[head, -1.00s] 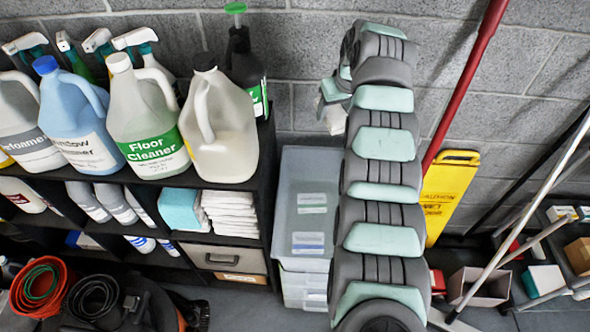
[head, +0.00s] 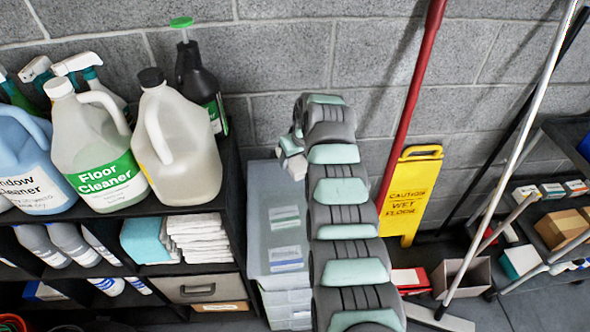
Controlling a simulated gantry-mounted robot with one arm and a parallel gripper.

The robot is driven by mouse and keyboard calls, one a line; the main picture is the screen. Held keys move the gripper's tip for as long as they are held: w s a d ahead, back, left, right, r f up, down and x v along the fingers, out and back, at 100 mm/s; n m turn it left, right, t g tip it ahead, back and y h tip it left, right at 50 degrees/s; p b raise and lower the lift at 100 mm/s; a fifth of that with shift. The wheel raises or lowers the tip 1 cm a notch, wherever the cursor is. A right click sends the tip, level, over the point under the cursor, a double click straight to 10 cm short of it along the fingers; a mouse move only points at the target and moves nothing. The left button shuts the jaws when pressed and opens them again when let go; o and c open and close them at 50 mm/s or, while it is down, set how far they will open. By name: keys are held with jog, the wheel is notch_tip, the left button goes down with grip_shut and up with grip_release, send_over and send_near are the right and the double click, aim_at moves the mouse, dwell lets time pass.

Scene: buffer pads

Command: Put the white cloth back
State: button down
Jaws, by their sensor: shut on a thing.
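My gripper (head: 291,152) is small and partly hidden behind my arm, in front of the grey block wall. It is shut on a small white thing (head: 298,169), which looks like the white cloth and hangs just below the fingers. It is held in the air, above and beyond the stacked clear bins. A stack of folded white cloths (head: 200,240) lies in a shelf cubby to the left and lower. A folded teal cloth (head: 147,240) lies against the stack's left side.
Large jugs, such as the floor cleaner (head: 97,150), and a black spray bottle (head: 202,85) stand on the shelf top. Clear bins (head: 280,220) stand right of the shelf. A red pole (head: 412,100) and yellow wet-floor sign (head: 412,190) lean at the wall.

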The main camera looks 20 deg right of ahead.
aim_at(297, 162)
jog(key=shift+f+b, duration=0.4)
jog(key=shift+f, duration=1.7)
jog(key=shift+f, duration=0.1)
jog(key=shift+c, duration=2.2)
grip_release()
jog(key=shift+d+r, duration=0.1)
jog(key=shift+r, duration=0.4)
jog(key=p+v, duration=0.3)
jog(key=v, duration=0.8)
jog(key=shift+s, duration=0.2)
